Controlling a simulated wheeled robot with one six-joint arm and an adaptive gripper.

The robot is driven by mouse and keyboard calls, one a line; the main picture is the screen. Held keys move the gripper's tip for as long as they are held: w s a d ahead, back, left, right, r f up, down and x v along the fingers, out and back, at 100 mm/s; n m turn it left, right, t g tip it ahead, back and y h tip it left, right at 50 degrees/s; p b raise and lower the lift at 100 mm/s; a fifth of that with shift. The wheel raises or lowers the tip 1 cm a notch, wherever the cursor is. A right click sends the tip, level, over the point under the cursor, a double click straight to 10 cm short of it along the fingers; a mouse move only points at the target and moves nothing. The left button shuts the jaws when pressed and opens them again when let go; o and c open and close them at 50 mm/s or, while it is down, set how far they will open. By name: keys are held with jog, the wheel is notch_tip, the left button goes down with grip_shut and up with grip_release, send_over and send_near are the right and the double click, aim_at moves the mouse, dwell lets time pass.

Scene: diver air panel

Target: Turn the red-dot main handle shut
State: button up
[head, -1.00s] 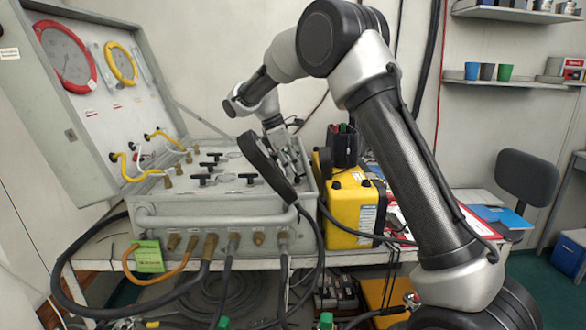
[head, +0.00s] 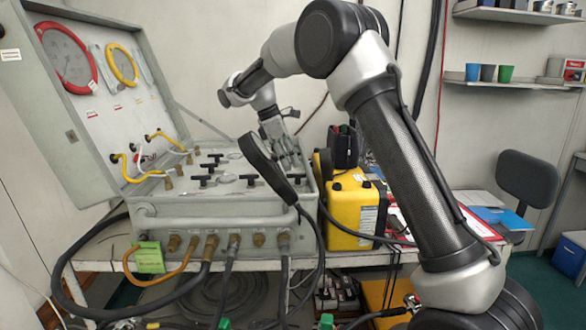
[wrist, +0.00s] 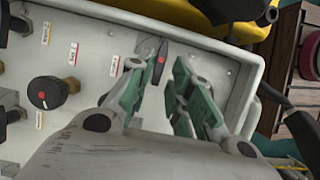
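In the wrist view, a black lever handle with a red dot (wrist: 160,62) stands on the grey panel face (wrist: 105,27) near its far right edge. My gripper (wrist: 158,66) is open, with one green-grey finger on each side of this handle. The fingertips look close to it, with a gap visible; I cannot tell whether either touches. A round black knob (wrist: 44,94), also with a red dot, sits on a brass stem to the left. In the head view, my gripper (head: 286,155) is over the right end of the panel box; the handle is hidden there.
A long dark shape (head: 266,168) crosses in front of the box's right side. A yellow case (head: 352,208) stands right of the box. The open lid (head: 95,100) with gauges rises at left. Several black T-handles (head: 208,169) are on the panel; hoses hang in front.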

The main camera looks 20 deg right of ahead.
jog(key=v, duration=0.8)
jog(key=shift+r, duration=0.4)
jog(key=shift+a, duration=0.15)
notch_tip(320, 180, down, 7)
jog(key=s+m+y, duration=0.1)
jog(key=s+m, duration=0.2)
jog(key=m, duration=0.2)
jog(key=s+d+m+t+y, duration=0.1)
jog(key=s+d+m, duration=0.2)
jog(key=s, duration=0.9)
jog(key=s+d+r+m+t+y, duration=0.1)
jog(key=s+d+m, duration=0.3)
jog(key=s+d, duration=0.6)
jog(key=s+d+r+m+t+y, duration=0.1)
jog(key=s+d+m+t, duration=0.2)
jog(key=s, duration=1.1)
jog(key=d, duration=0.3)
jog(key=shift+s+d+m, duration=0.2)
jog(key=shift+s+m, duration=0.1)
jog(key=shift+s, duration=0.1)
